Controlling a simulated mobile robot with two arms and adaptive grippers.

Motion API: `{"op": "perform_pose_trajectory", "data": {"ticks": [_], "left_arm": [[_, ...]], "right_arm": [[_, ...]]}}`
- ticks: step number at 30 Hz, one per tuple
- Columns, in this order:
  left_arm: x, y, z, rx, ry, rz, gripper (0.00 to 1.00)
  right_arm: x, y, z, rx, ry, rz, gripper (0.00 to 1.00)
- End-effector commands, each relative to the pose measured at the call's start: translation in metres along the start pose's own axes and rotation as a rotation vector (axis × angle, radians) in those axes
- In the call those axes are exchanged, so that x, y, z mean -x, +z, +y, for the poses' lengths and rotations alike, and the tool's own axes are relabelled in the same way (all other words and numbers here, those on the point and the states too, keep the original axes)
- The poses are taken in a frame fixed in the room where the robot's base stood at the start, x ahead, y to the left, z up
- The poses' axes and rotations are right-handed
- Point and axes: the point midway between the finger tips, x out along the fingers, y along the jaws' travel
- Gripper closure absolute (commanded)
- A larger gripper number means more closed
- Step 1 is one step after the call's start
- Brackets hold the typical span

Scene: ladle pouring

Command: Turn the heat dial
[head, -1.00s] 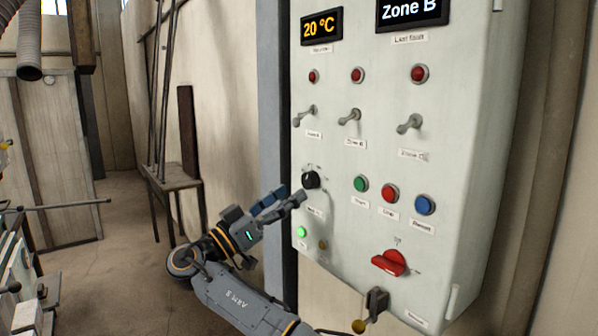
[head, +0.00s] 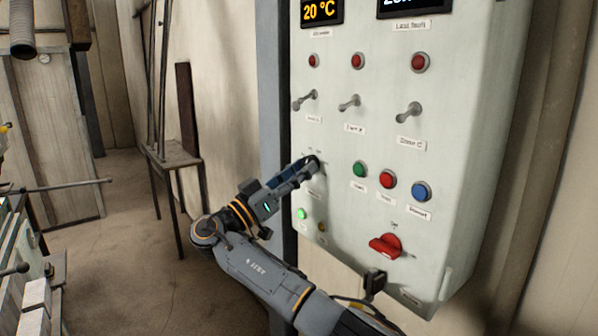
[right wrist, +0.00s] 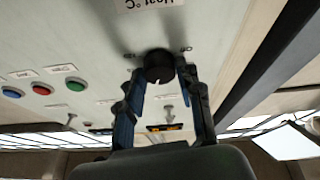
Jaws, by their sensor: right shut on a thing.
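The black heat dial (right wrist: 159,66) sits on the pale control panel (head: 340,215). In the right wrist view it lies between the fingertips of my right gripper (right wrist: 160,78), one finger on each side. In the head view my right gripper (head: 308,168) reaches the panel's lower left, and its fingers cover most of the dial. The gripper is shut on the dial. The temperature display (head: 321,10) at the panel's top left reads 20 °C. My left gripper is not in view.
Right of the dial are a green button (head: 360,169), a red button (head: 387,179) and a blue button (head: 421,191). Toggle switches (head: 409,112) are above. A red rotary handle (head: 385,246) is below. A narrow table (head: 175,158) stands left behind my arm.

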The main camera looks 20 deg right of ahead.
Motion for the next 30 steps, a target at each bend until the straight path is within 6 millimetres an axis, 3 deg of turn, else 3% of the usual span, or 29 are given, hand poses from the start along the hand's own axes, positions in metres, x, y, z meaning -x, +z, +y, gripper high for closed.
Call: {"op": "perform_pose_trajectory", "data": {"ticks": [8,14,21,30], "left_arm": [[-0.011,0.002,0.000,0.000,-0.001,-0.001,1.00],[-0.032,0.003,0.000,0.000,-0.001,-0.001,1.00],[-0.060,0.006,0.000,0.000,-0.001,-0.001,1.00],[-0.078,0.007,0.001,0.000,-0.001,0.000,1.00]], "right_arm": [[0.001,0.003,0.001,0.044,-0.018,0.003,0.96],[0.002,0.005,0.002,0.150,-0.063,0.012,0.96],[0.002,0.004,0.004,0.347,-0.143,0.024,0.96],[0.000,0.001,0.006,0.612,-0.251,0.041,0.96]]}}
